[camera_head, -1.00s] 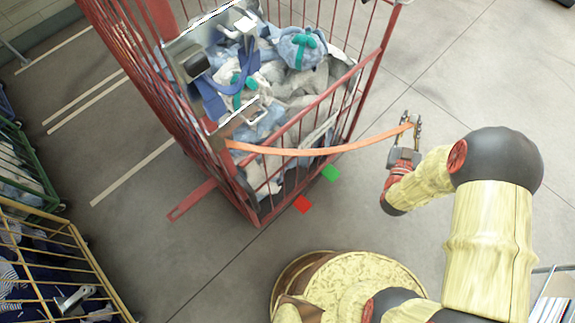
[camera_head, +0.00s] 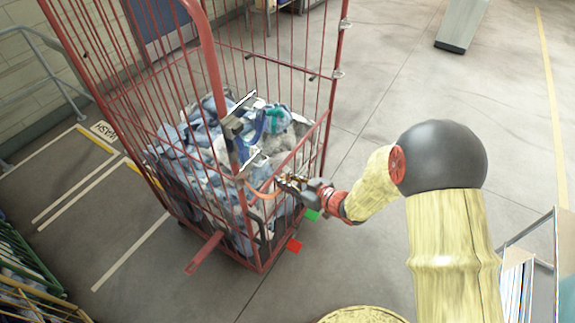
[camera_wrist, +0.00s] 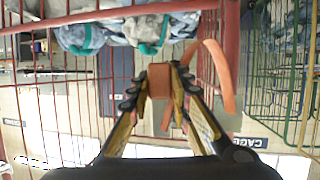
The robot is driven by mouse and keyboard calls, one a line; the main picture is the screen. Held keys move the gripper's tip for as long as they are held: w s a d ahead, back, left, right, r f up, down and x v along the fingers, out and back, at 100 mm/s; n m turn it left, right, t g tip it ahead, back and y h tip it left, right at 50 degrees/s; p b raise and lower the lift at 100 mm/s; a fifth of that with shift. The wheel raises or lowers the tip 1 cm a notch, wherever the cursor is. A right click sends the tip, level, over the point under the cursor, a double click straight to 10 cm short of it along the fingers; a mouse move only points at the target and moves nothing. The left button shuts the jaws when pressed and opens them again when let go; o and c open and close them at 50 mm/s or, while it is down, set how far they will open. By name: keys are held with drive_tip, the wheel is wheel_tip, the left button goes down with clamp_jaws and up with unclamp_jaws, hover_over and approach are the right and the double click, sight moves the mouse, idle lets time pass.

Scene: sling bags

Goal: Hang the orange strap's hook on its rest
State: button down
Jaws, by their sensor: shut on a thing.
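The orange strap (camera_head: 263,192) runs from the front post of the red wire cage (camera_head: 246,225) to my gripper (camera_head: 284,180). It is short and bowed in the head view. In the wrist view my gripper (camera_wrist: 160,82) is shut on the strap's end, an orange-brown piece (camera_wrist: 160,83) between the fingertips. The rest of the strap (camera_wrist: 220,75) loops slack to the right of the fingers. My gripper is close to the cage's front side, by its upper rail. The hook itself is too small and covered by the fingers to make out. I cannot tell which part is its rest.
Blue and white bags (camera_head: 190,150) fill the cage. A green cage (camera_head: 25,255) stands at the left. A rack (camera_head: 535,270) stands at the lower right. Grey floor is open behind my arm.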

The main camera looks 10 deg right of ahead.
sight(287, 179)
drive_tip(key=r+p, duration=0.1)
drive_tip(key=s+r+n+g+p, duration=0.1)
drive_tip(key=s+r+g+p, duration=0.1)
drive_tip(key=r+p, duration=0.1)
drive_tip(key=shift+s+r, duration=0.1)
drive_tip(key=shift+s, duration=0.15)
drive_tip(key=shift+s+d+r+n+g+y+p, duration=0.15)
drive_tip(key=shift+s+n+g+y+p, duration=0.2)
drive_tip(key=shift+g, duration=0.25)
drive_tip(key=shift+w+a, duration=0.65)
drive_tip(key=shift+a, duration=0.25)
drive_tip(key=shift+w+a, duration=0.65)
drive_tip(key=shift+a, duration=0.2)
drive_tip(key=shift+w+a+p, duration=0.1)
drive_tip(key=shift+p, duration=0.4)
drive_tip(key=shift+w+a, duration=1)
drive_tip(key=shift+a, duration=0.3)
drive_tip(key=shift+f+b, duration=0.65)
drive_tip(key=shift+f, duration=0.35)
